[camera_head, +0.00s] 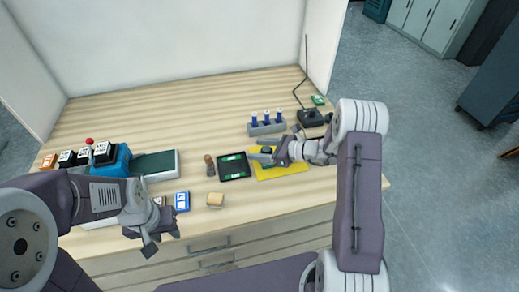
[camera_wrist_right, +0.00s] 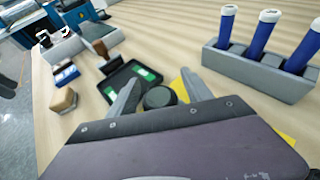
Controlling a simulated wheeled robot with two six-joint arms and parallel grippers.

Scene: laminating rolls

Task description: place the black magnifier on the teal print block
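The black magnifier (camera_head: 267,150) appears as a dark round knob over the yellow mat. In the right wrist view it (camera_wrist_right: 159,97) lies between the fingers of my right gripper (camera_wrist_right: 158,90), with visible gaps on both sides. My right gripper (camera_head: 268,154) is open over the mat, beside the magnifier. A small green block with pale markings (camera_head: 318,100) at the back right may be the teal print block, but its face is too small to read. My left gripper (camera_head: 160,236) is open and empty above the table's front edge.
A black tray with green pieces (camera_head: 234,178) lies left of the yellow mat (camera_head: 283,173). A grey rack (camera_head: 266,129) with blue tubes stands behind. A wooden-handled tool (camera_head: 209,164) and small blocks lie further left.

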